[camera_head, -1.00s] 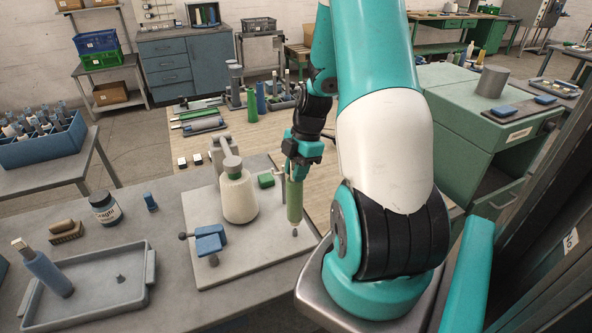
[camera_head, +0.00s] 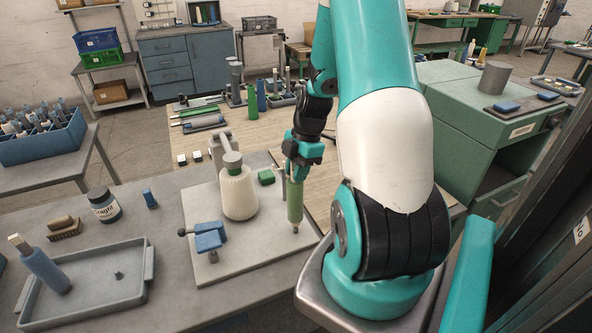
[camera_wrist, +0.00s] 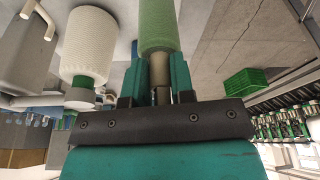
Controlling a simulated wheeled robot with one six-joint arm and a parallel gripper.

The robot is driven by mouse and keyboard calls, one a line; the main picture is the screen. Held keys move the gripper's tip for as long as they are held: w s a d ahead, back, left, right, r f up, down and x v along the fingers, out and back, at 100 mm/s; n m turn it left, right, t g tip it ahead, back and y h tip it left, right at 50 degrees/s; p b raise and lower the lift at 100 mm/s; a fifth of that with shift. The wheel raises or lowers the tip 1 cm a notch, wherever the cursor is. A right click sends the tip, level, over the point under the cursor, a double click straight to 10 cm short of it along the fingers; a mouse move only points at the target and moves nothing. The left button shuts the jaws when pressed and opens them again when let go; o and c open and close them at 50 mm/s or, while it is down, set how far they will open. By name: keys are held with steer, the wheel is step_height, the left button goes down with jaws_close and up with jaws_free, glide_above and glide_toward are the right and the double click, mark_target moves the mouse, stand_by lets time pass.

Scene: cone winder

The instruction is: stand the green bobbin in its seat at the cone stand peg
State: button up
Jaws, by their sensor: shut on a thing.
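The green bobbin (camera_head: 295,208) hangs upright below my gripper (camera_head: 298,178) at the front right of the grey stand plate (camera_head: 250,252). A short dark peg (camera_head: 296,230) shows right under the bobbin's lower end; I cannot tell whether the two touch. My gripper is shut on the bobbin's narrow upper neck. In the wrist view, the two teal fingers (camera_wrist: 157,82) flank that neck, and the green body (camera_wrist: 157,27) extends away from them. The bobbin's far end is out of the wrist view.
A blue clamp-like part (camera_head: 209,238) sits at the plate's left. A grey tray (camera_head: 95,290) holds a blue bobbin (camera_head: 46,270). The plate's front is clear.

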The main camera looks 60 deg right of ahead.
steer(key=shift+f+b, duration=1.5)
steer(key=shift+f, duration=0.4)
steer(key=o, duration=0.9)
steer(key=shift+r, duration=0.1)
steer(key=b+v, duration=0.1)
steer(key=v, duration=1.6)
steer(key=shift+s+b, duration=0.15)
steer(key=shift+b, duration=0.15)
steer(key=shift+d+r, duration=0.1)
steer(key=shift+d, duration=0.05)
